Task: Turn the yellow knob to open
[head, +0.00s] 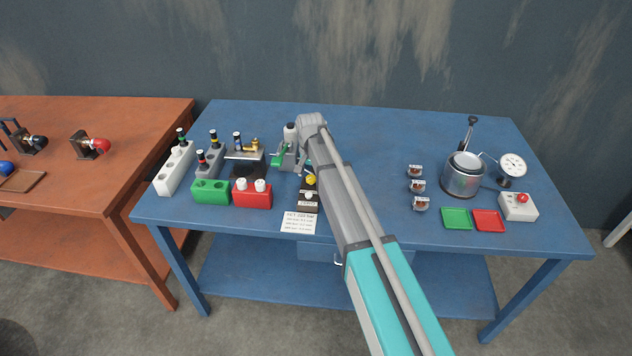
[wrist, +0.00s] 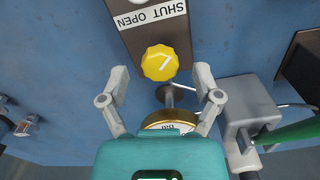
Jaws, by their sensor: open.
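The yellow knob (wrist: 159,63) has a scalloped rim and a white pointer line, slanted in the wrist view. It sits on a dark panel with a white label (wrist: 155,14) reading SHUT and OPEN, upside down in that view. The knob also shows in the head view (head: 311,180), beside my arm. My gripper (wrist: 161,74) is open and empty, its two grey fingers on either side of the knob in the picture, with gaps. I cannot tell how far above the knob the tips are. In the head view my arm hides the gripper.
A brass-rimmed gauge (wrist: 169,121) lies close by the knob. A grey unit with a green handle (head: 281,158) stands beside it. Green (head: 211,191) and red (head: 252,194) holders stand left. A metal pot (head: 462,176) and trays stand right on the blue table (head: 420,130).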

